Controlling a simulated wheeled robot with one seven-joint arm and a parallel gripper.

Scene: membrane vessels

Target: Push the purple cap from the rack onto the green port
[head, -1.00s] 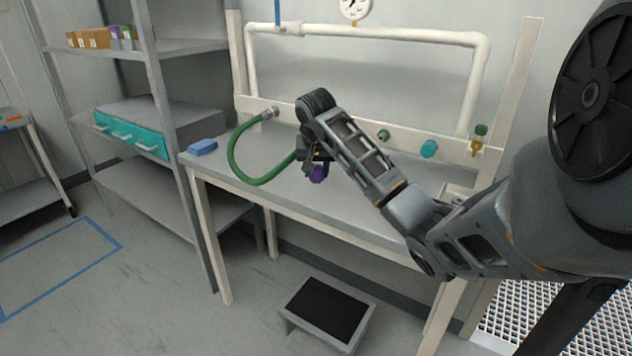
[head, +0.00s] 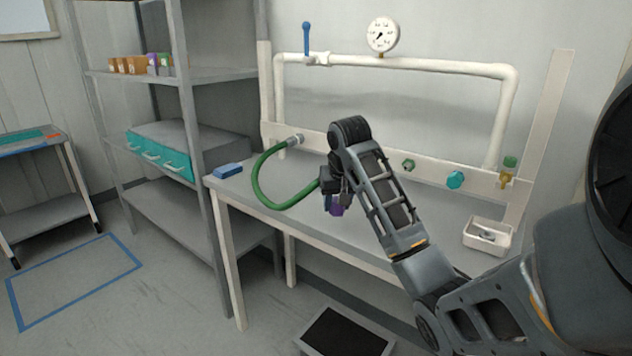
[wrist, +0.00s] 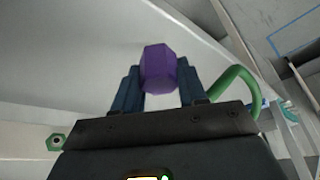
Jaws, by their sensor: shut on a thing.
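The purple cap (wrist: 159,68) is held between the two blue fingers of my gripper (wrist: 152,88) in the wrist view. In the head view the cap (head: 336,209) shows below my gripper (head: 331,200), above the bench top and partly hidden by the fingers. The green port (head: 408,165) is a small hexagonal fitting on the white rail, to the right of my gripper and apart from it. It also shows at the left of the wrist view (wrist: 56,142).
A green hose (head: 262,188) loops from the rail behind my gripper. A teal fitting (head: 455,180) and a brass valve with a green top (head: 507,172) sit farther right. A white tray (head: 487,236) and a blue block (head: 228,170) rest on the bench (head: 390,225).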

